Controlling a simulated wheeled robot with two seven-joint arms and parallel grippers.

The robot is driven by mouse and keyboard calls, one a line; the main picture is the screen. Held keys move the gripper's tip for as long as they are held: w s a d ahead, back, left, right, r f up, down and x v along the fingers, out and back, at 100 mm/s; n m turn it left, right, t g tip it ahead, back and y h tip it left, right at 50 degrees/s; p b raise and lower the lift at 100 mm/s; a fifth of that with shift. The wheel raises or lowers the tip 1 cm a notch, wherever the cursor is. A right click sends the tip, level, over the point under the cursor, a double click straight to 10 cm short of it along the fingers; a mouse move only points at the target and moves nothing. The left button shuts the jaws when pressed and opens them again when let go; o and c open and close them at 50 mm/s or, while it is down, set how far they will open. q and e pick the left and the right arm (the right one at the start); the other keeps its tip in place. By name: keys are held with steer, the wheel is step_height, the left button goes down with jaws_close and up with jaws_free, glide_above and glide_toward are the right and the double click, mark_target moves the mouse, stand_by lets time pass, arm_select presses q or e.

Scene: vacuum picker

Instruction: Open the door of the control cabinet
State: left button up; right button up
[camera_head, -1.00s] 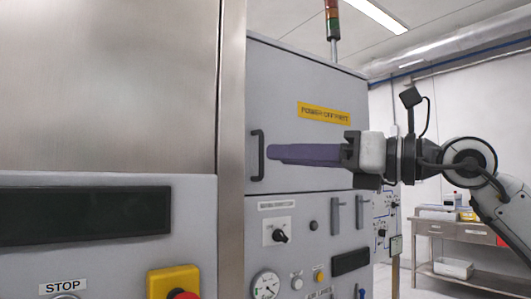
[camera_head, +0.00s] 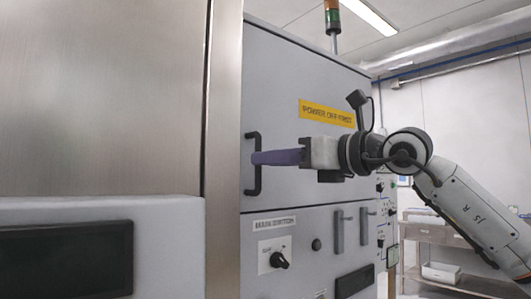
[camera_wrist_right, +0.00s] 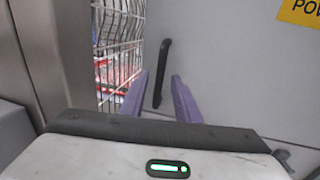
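A black vertical bar handle (camera_head: 253,164) sits at the panel's left edge. My right gripper (camera_head: 256,158) comes from the right with its purple fingers level, tips at the handle. In the right wrist view the two fingers (camera_wrist_right: 159,82) stand apart, and the handle (camera_wrist_right: 162,72) shows between them. I cannot tell whether a finger touches it. The door panel looks flush with the cabinet front in the head view. My left gripper is not in view.
A steel-edged machine (camera_head: 105,90) stands close on the left. Below the door are a black rotary switch (camera_head: 279,260) and two grey handles. A workbench (camera_head: 440,232) stands at the back right. The wrist view shows wire shelving (camera_wrist_right: 118,48) through a gap left of the panel.

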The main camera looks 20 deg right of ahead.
steer(key=shift+x, duration=1.05)
steer(key=c, duration=0.7)
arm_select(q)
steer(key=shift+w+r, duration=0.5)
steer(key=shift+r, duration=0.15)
arm_select(e)
jaws_close()
